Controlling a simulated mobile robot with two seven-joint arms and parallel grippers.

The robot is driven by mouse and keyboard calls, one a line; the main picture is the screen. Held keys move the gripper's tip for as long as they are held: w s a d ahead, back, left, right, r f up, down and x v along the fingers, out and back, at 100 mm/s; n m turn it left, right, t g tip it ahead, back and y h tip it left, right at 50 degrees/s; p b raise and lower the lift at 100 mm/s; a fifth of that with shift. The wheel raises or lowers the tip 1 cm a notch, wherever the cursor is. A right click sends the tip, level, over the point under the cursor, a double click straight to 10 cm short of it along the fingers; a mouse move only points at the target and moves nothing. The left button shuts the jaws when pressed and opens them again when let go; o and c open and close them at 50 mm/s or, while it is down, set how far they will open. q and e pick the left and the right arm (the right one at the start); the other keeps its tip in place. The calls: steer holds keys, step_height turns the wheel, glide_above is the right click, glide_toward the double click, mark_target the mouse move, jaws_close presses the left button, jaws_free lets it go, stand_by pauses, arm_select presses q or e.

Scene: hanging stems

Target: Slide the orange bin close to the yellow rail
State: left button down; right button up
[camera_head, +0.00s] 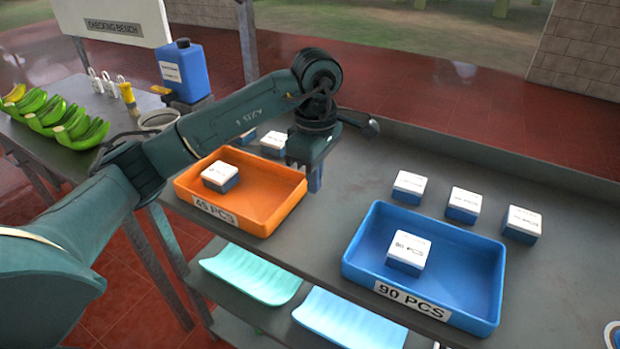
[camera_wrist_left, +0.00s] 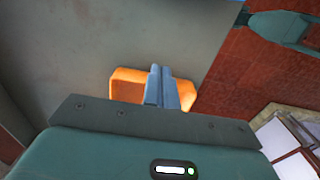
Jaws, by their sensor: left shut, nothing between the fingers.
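The orange bin (camera_head: 262,222), labelled 45 PCS, sits on the grey bench near its left end, with one white-topped blue box (camera_head: 220,177) inside. My left gripper (camera_head: 315,182) points down just beyond the bin's right rear corner, with its blue fingers shut and empty. I cannot tell whether they touch the bin. In the left wrist view the shut fingers (camera_wrist_left: 160,72) overlap the orange bin (camera_wrist_left: 125,88), which is partly hidden behind them and the gripper body. I cannot make out a yellow rail in either view.
A blue bin (camera_head: 465,283), labelled 90 PCS, holds one box on the right. Several small boxes stand behind the bins, including one (camera_head: 463,205). Bare bench (camera_head: 335,215) lies between the bins. A side table with bananas (camera_head: 75,130) and a blue jug (camera_head: 182,70) stands left.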

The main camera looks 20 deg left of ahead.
mark_target(254, 195)
arm_select(q)
step_height(254, 195, down, 7)
steer(key=shift+f+p, duration=0.2)
steer(key=shift+p, duration=0.25)
steer(key=a+p, duration=0.1)
steer(key=a, duration=0.2)
steer(key=shift+w+f, duration=0.1)
steer(key=shift+f, duration=0.05)
steer(key=shift+a+f, duration=0.1)
steer(key=shift+a, duration=0.4)
arm_select(e)
steer(key=shift+d, duration=0.45)
